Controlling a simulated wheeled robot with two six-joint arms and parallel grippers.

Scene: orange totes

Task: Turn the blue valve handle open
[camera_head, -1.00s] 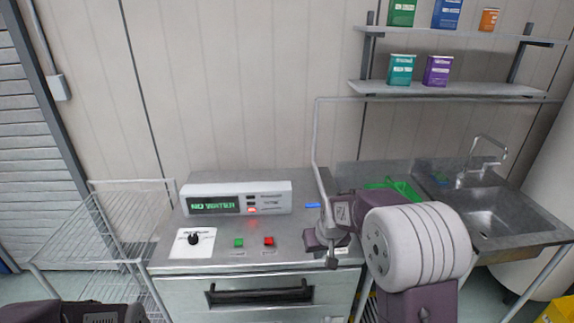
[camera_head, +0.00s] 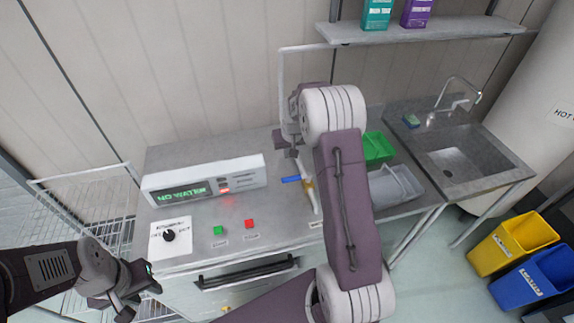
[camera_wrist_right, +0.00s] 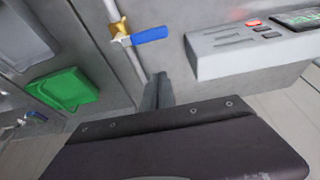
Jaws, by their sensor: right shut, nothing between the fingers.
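The blue valve handle (camera_head: 291,179) sticks out to the left of a brass valve body (camera_head: 308,185) on a pale pipe, crosswise to the pipe. In the right wrist view the blue handle (camera_wrist_right: 150,35) and the brass valve (camera_wrist_right: 121,31) are clear, beyond the fingertips. My right gripper (camera_head: 294,153) is shut and empty, just behind the handle in the head view. Its closed fingers also show in the right wrist view (camera_wrist_right: 158,88), apart from the handle. My left gripper (camera_head: 140,300) is at the lower left, fingers spread, empty, far from the valve.
A white control box (camera_head: 205,180) reads "NO WATER", left of the valve. A black knob (camera_head: 169,236), green button (camera_head: 218,231) and red button (camera_head: 249,224) lie in front. A green container (camera_head: 378,147) and a sink (camera_head: 455,160) are to the right.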

